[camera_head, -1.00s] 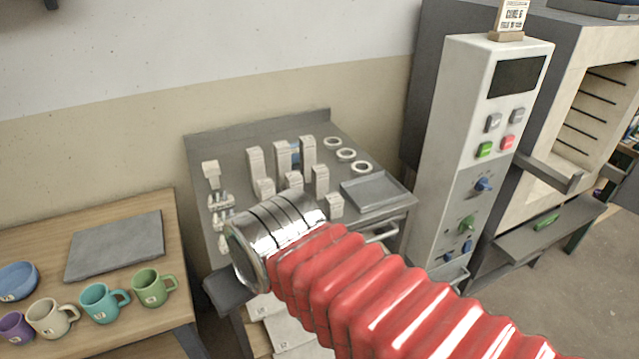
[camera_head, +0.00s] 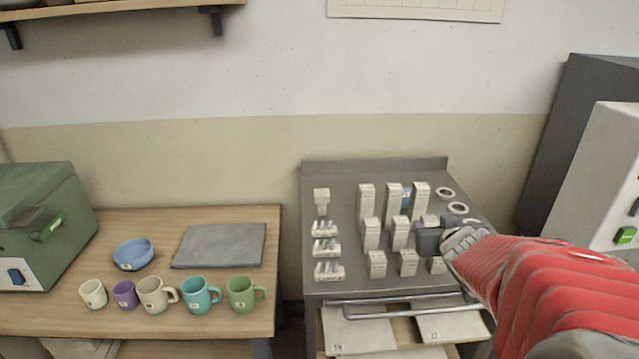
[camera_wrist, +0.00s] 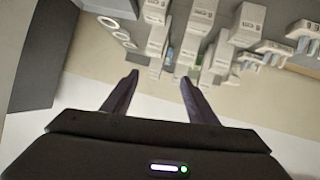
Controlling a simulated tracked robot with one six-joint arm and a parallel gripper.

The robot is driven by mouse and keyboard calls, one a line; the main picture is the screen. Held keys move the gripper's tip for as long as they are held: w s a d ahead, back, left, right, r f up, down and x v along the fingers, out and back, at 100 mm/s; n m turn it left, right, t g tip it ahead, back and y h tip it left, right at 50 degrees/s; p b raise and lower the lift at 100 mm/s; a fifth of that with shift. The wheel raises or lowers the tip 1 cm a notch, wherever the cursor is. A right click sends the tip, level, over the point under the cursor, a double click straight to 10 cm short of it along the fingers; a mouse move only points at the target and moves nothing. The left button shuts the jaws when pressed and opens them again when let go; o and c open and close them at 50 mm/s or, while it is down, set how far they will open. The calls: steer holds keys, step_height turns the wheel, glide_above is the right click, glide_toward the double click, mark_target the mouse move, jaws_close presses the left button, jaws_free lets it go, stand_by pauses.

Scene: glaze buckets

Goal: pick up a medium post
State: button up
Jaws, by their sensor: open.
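White posts in three heights stand in rows on a grey metal table (camera_head: 316,286). A medium post (camera_head: 371,233) is at the left of the middle row, and another medium post (camera_head: 400,232) is at its centre. A third medium post (camera_head: 429,219) at the right is partly hidden by my gripper (camera_head: 428,240). In the wrist view my gripper (camera_wrist: 160,80) has its two fingers spread, with nothing between them. Several posts show beyond the fingertips there, apart from them.
Tall posts (camera_head: 366,196) stand behind the medium ones and short posts (camera_head: 377,265) in front. Stilts (camera_head: 326,248) lie left, rings (camera_head: 457,208) right. A wooden table with mugs (camera_head: 201,295) is farther left; a control cabinet (camera_head: 610,190) stands right.

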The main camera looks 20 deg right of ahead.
mark_target(432, 224)
steer(key=shift+t+y, duration=0.8)
steer(key=shift+y, duration=0.1)
steer(key=d+f, duration=0.3)
steer(key=d, duration=0.1)
steer(key=shift+s+d+f, duration=0.1)
steer(key=shift+s+f, duration=0.05)
steer(key=shift+s, duration=0.2)
steer(key=shift+w, duration=0.1)
steer(key=shift+x, duration=4.2)
steer(key=shift+f, duration=0.1)
steer(key=shift+f+x, duration=0.2)
steer(key=shift+x, duration=2.35)
steer(key=shift+c, duration=0.4)
